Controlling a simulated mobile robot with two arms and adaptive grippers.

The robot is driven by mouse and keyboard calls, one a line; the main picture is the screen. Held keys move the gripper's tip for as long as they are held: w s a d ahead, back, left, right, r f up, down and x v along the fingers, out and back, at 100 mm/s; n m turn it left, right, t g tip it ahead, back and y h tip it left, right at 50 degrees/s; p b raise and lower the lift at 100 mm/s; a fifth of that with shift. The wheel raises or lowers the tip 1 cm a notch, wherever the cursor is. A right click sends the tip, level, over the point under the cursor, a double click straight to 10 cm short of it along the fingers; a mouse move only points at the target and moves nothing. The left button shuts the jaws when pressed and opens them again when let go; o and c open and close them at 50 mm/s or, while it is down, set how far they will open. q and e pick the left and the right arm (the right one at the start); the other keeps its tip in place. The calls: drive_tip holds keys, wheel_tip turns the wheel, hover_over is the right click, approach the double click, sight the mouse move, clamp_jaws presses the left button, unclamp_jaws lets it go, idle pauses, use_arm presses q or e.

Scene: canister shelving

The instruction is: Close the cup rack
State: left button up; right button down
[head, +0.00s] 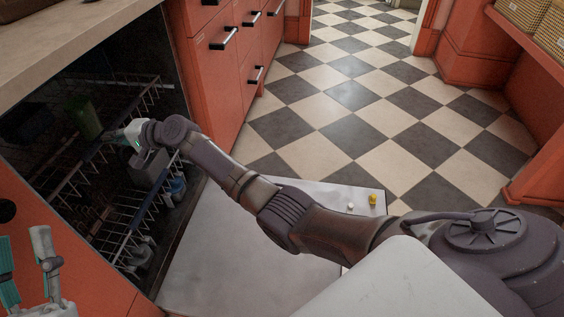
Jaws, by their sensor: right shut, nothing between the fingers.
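The cup rack (65,162), a dark wire upper rack, sits inside the open dishwasher at the left of the head view. A green cup (84,117) stands in it. My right gripper (122,132) is shut and empty at the rack's front rail. I cannot tell whether it touches the rail. My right arm reaches across the picture from the lower right and hides part of the rack's front. My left gripper (27,250) is at the lower left, fingers apart, away from the rack, in front of the red cabinet front.
The lower wire rack (112,228) holds grey and blue items. The dishwasher door (225,250) lies lowered, with a yellow piece (373,199) and a white piece (350,206) near its right edge. Red drawers (225,75) stand beyond. The checkered floor (350,95) is clear.

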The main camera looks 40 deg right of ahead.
use_arm(q)
drive_tip(key=shift+s+a+r+t+h, duration=0.15)
drive_tip(key=shift+s+r+t+h, duration=0.25)
drive_tip(key=shift+s+r+t, duration=0.45)
use_arm(e)
drive_tip(key=shift+w+a+r, duration=0.3)
drive_tip(key=shift+w+a, duration=0.05)
